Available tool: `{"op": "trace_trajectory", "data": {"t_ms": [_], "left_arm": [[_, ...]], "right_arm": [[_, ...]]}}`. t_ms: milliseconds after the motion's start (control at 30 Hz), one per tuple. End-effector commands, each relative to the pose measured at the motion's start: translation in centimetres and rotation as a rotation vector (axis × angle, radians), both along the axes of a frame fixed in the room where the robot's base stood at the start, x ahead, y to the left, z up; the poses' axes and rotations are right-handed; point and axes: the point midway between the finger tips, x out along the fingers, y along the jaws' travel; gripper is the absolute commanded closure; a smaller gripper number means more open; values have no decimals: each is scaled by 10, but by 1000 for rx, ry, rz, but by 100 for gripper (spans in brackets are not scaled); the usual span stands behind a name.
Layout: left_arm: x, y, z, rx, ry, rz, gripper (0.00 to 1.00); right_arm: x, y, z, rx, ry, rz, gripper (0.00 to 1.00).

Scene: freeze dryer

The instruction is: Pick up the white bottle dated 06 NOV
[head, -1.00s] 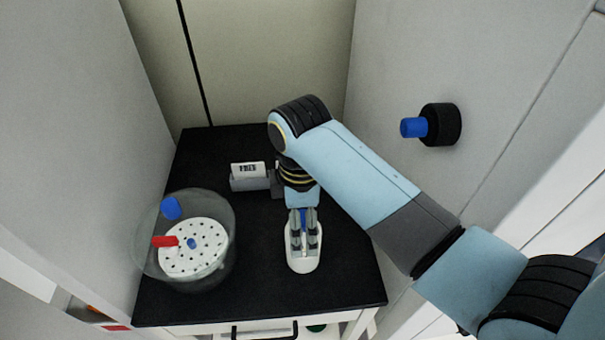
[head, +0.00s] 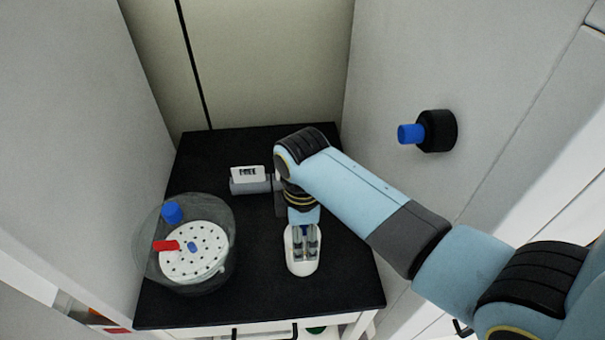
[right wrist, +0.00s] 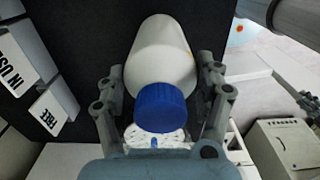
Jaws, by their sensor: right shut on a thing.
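A white bottle (head: 302,268) with a blue cap stands near the front of the black tabletop (head: 345,285). No date can be read on it. My right gripper (head: 306,240) comes down on it from above, with its fingers on either side. In the right wrist view the bottle (right wrist: 160,55) and its blue cap (right wrist: 160,108) lie between the two fingers, which are shut on the bottle. I cannot tell whether its base still touches the tabletop. My left gripper is not in view.
Left of the bottle stands a clear round chamber (head: 152,262) with a perforated white plate, a red piece and blue parts. A small sign block (head: 249,184) sits behind. A black knob with a blue end (head: 437,131) juts from the right wall. Walls close in on both sides.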

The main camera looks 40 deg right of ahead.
Motion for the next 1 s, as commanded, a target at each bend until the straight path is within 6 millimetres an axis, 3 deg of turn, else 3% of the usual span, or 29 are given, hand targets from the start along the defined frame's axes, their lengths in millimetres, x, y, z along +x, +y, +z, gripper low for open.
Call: {"op": "trace_trajectory", "data": {"t_ms": [33,233,567,1000], "left_arm": [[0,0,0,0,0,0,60],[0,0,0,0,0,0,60],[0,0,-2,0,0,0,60],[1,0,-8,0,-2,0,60]], "right_arm": [[0,0,0,1,1,0,62],[0,0,0,1,0,0,88],[1,0,8,2,-3,0,89],[1,0,88,1,-4,-1,89]]}}
